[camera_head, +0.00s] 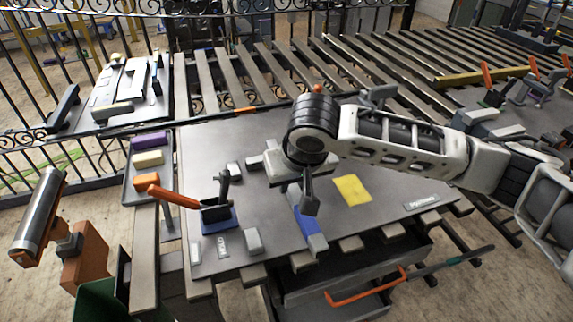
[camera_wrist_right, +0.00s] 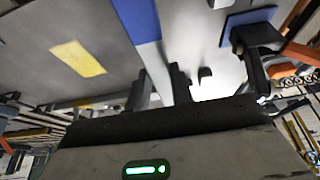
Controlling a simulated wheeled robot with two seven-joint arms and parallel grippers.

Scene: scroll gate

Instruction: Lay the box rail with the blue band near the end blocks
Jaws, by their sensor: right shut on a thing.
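The box rail (camera_head: 317,243) with the blue band (camera_head: 304,221) lies lengthwise over the grey table, partly hidden under my right gripper (camera_head: 306,203). I cannot tell whether it touches the tabletop. In the right wrist view the rail (camera_wrist_right: 155,62) runs down between the two dark fingers of the right gripper (camera_wrist_right: 161,88), with its blue band (camera_wrist_right: 137,18) beyond them. The right gripper is shut on the rail. Several small grey blocks, such as one at the front (camera_head: 254,241) and one further back (camera_head: 233,169), stand left of the rail; I cannot tell which are the end blocks. My left gripper is not in view.
A toggle clamp on a blue base (camera_head: 218,220) with an orange handle stands left of the rail. A flat yellow square (camera_head: 352,190) lies to its right. A tray (camera_head: 167,184) with coloured blocks is at the left. The table's right front is mostly clear.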

